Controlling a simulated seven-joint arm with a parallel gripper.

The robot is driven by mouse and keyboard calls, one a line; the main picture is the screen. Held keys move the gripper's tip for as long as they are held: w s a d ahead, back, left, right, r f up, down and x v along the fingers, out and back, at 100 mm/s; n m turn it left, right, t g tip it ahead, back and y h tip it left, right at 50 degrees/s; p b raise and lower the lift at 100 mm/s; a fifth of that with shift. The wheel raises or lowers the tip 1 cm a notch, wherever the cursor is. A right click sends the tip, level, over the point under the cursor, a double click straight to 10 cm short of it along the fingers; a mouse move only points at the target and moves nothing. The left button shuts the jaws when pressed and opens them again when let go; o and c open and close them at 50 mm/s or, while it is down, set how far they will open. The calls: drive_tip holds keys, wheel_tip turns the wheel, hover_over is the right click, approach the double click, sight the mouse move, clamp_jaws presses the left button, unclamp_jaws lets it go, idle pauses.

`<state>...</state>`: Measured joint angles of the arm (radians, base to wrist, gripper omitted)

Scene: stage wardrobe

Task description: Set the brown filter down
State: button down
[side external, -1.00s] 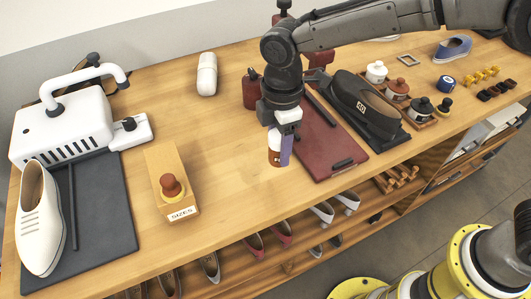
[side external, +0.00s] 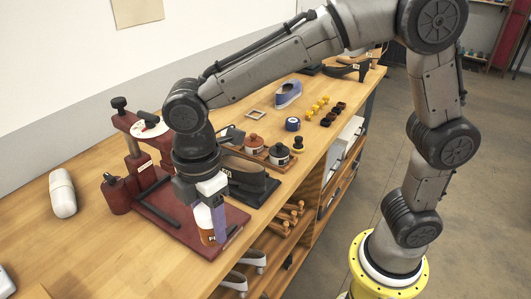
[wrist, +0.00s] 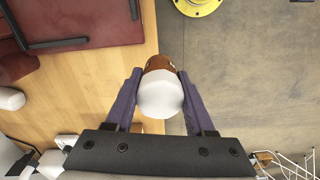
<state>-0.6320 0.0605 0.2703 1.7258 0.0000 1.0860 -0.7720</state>
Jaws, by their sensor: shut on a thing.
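My gripper (side external: 212,238) is shut on the brown filter (side external: 205,222), a small brown round body with a white domed top. In the wrist view the filter (wrist: 160,100) sits between the two purple fingers of my gripper (wrist: 160,82), its brown part showing beyond the white top. In the side view it overlaps the front of a dark red base board (side external: 180,214). In the wrist view it lies over the line of the bench's front edge, with floor to the right. Its underside is hidden, and I cannot tell its height or whether it touches anything.
The wooden bench (side external: 92,235) has bare room left of the red press (side external: 130,128). A white rounded thing (side external: 62,193) lies there. A dark shoe-shaped thing (side external: 245,180) and lidded jars (side external: 279,154) stand right of my gripper. White shoes (side external: 236,281) sit below the edge.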

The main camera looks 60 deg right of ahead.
drive_tip(key=w+d+m, duration=0.4)
drive_tip(key=d+m, duration=0.1)
drive_tip(key=d, duration=0.5)
drive_tip(key=w+d+m, duration=0.4)
drive_tip(key=d+m, duration=0.2)
drive_tip(key=d, duration=0.5)
drive_tip(key=s+d+m, duration=0.2)
drive_tip(key=d+m, duration=0.1)
drive_tip(key=d, duration=0.7)
drive_tip(key=s+d+m, duration=0.3)
drive_tip(key=d+m, duration=0.1)
drive_tip(key=d, duration=0.7)
drive_tip(key=w+d+f, duration=0.2)
drive_tip(key=w+f, duration=0.1)
drive_tip(key=w+d+f, duration=0.2)
drive_tip(key=w+f, duration=0.1)
drive_tip(key=w, duration=0.1)
drive_tip(key=w+d+f, duration=0.2)
drive_tip(key=w+f, duration=0.1)
drive_tip(key=w, duration=0.1)
drive_tip(key=shift+w+d, duration=0.1)
drive_tip(key=shift+d, duration=0.1)
drive_tip(key=shift+w+d+f, duration=0.15)
drive_tip(key=shift+w+f, duration=0.05)
drive_tip(key=shift+f, duration=0.1)
drive_tip(key=shift+w+f, duration=0.1)
drive_tip(key=shift+f, duration=1.55)
drive_tip(key=shift+f, duration=0.15)
